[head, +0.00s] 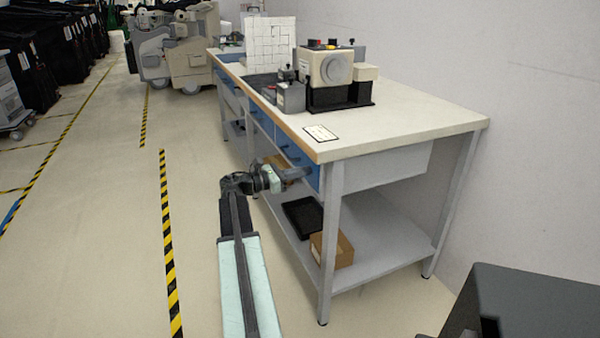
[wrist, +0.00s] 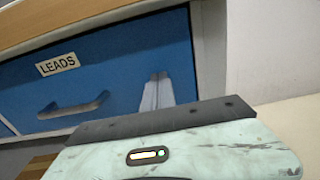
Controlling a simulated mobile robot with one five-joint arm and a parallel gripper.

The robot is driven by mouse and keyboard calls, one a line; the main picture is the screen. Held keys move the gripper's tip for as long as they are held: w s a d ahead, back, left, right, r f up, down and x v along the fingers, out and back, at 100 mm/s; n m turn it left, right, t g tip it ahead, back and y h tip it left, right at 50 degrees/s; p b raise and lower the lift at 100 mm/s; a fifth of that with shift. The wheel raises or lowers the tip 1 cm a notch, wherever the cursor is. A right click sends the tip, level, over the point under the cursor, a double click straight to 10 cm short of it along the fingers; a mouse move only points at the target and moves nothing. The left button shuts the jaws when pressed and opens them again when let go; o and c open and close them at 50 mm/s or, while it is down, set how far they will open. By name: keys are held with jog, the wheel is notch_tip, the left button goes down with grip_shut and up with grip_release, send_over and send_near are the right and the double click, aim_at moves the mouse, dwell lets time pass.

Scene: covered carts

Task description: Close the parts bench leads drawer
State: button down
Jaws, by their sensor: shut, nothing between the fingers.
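The leads drawer has a blue front (wrist: 110,70) with a white "LEADS" label (wrist: 58,64) and a grey bar handle (wrist: 75,107) in the wrist view. In the head view its front (head: 312,176) is at the near end of the bench's drawer row, partly behind my gripper (head: 288,175). My gripper's pale fingers (wrist: 157,94) are shut and empty, pointing at the drawer front to the right of the handle. I cannot tell whether they touch it. The front looks close to the bench frame; any small gap is hard to judge.
The parts bench (head: 420,118) carries a beige machine (head: 333,70) and a small card. Its lower shelf holds a black tray (head: 302,215) and a cardboard box (head: 335,250). The floor to the left is clear, with striped tape; covered carts stand far back.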

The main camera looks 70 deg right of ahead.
jog(key=v, duration=1.4)
jog(key=w+a+n+t+h, duration=0.2)
jog(key=w+a, duration=0.4)
jog(key=w, duration=0.3)
jog(key=w+a+f+n+t+y, duration=0.1)
jog(key=w+a+f+t, duration=0.45)
jog(key=a, duration=0.55)
jog(key=w+a+f+n+t+y, duration=0.1)
jog(key=w+a+f+t, duration=0.2)
jog(key=w+a+f, duration=0.65)
jog(key=a+f+m+t+y, duration=0.1)
jog(key=a+f+m+y, duration=0.25)
jog(key=a, duration=0.85)
jog(key=s+a+f+m+t+y, duration=0.15)
jog(key=a+m+y, duration=0.35)
jog(key=a, duration=0.6)
jog(key=a+f+m+y, duration=0.4)
jog(key=a, duration=0.8)
notch_tip(320, 180, up, 33)
jog(key=p, duration=3.3)
